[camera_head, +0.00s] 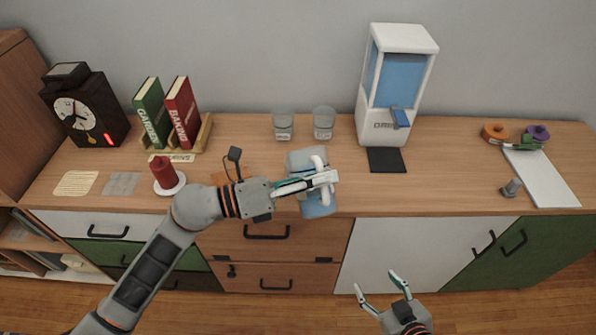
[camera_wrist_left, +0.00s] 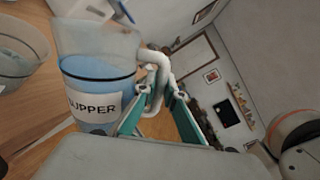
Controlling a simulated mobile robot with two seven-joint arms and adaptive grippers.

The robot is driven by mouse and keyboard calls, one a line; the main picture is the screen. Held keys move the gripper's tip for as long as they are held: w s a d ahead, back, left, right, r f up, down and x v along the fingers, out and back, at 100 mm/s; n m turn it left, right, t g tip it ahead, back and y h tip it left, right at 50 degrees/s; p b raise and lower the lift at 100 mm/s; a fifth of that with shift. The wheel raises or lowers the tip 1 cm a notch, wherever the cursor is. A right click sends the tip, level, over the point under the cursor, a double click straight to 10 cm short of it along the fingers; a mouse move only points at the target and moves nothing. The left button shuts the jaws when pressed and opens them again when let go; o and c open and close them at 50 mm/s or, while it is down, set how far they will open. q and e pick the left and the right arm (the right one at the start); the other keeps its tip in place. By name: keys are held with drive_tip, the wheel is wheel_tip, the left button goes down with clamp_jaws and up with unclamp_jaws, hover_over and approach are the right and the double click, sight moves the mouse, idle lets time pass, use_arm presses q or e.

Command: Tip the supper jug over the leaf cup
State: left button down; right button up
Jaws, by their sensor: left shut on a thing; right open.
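The jug labelled SUPPER (camera_wrist_left: 95,88) is clear with blue liquid inside and a white handle (camera_wrist_left: 155,72). In the head view the jug (camera_head: 318,208) is at the counter's front edge, partly hidden by my left gripper (camera_head: 322,181). My left gripper, seen in the left wrist view (camera_wrist_left: 158,112), is shut on the handle. The jug looks about upright. Two clear cups stand at the back, a left one (camera_head: 282,127) and a right one (camera_head: 323,124); their labels are too small to read, so I cannot tell the leaf cup. My right gripper (camera_head: 376,283) is open and empty, low before the cabinets.
A white dispenser with blue liquid (camera_head: 365,105) stands right of the cups, a dark mat (camera_head: 386,160) before it. A red candle (camera_head: 164,174), books (camera_head: 183,110) and a clock (camera_head: 85,112) are left. A white board (camera_head: 541,178) lies right. The counter between mat and board is mostly clear.

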sight(317, 156)
use_arm(q)
drive_tip(key=shift+r, duration=0.15)
drive_tip(key=shift+w+r+n+p, duration=0.1)
drive_tip(key=shift+r+n+p, duration=0.05)
drive_tip(key=shift+n+p, duration=0.2)
drive_tip(key=shift+w+a+r+n+p, duration=0.15)
drive_tip(key=shift+r+n+p, duration=0.1)
drive_tip(key=shift+p, duration=0.35)
drive_tip(key=shift+w, duration=0.1)
drive_tip(key=shift+w+r+n, duration=0.15)
drive_tip(key=shift+r+n, duration=0.05)
drive_tip(key=shift+n, duration=0.3)
drive_tip(key=shift+r, duration=0.1)
drive_tip(key=shift+w+a+r+n, duration=0.1)
drive_tip(key=shift+w+r+n, duration=0.2)
drive_tip(key=shift+n, duration=0.1)
idle(0.5)
drive_tip(key=shift+w+a+r+n, duration=0.25)
drive_tip(key=shift+w+r+n, duration=0.55)
drive_tip(key=shift+r+n, duration=0.2)
idle(2.3)
